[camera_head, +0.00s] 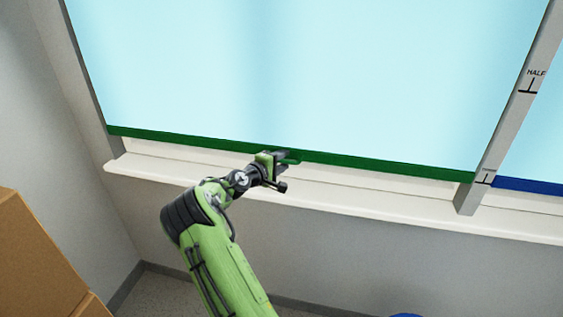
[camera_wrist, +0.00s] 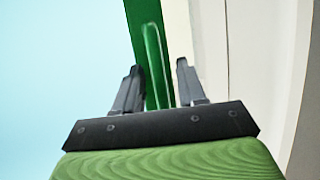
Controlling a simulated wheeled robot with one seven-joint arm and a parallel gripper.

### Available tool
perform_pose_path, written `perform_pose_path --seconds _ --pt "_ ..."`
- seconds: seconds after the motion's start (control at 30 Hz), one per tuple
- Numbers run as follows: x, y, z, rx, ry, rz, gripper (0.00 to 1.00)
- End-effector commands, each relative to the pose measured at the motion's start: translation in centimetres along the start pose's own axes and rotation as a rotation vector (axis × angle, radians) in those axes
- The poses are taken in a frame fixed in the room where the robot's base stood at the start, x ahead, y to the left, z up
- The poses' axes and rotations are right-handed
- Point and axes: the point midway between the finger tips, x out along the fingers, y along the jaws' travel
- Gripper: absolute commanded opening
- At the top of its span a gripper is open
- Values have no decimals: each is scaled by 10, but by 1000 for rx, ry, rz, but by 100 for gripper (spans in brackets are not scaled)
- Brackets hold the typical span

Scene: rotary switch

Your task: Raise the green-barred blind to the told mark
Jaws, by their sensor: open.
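The light blue blind (camera_head: 300,70) hangs low in the window, with a green bar (camera_head: 390,167) along its bottom edge. The bar's right end is near the lower tick on the post. My gripper (camera_head: 280,168) is at the middle of the bar. In the wrist view the two fingers (camera_wrist: 157,82) are apart, and the green bar (camera_wrist: 146,30) with its raised green handle (camera_wrist: 157,62) shows between and beyond them. I cannot tell whether either finger touches the handle.
A grey post (camera_head: 505,115) at the right bears a HALF mark (camera_head: 530,85) and a lower mark. A blue-barred blind (camera_head: 525,188) is beyond it. The white sill (camera_head: 330,196) runs under the bar. Cardboard boxes (camera_head: 35,260) stand at the lower left.

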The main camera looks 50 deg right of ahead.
Motion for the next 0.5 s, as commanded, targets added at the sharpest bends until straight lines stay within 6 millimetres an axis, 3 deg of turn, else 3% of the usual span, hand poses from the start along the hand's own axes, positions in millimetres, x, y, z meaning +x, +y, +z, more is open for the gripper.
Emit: perform_pose_path --seconds 0.03,0.3,0.5 --pt "0 0 0 0 0 0 40" --pt "0 0 0 0 0 0 0" --pt "-1 0 0 0 -1 -1 0"
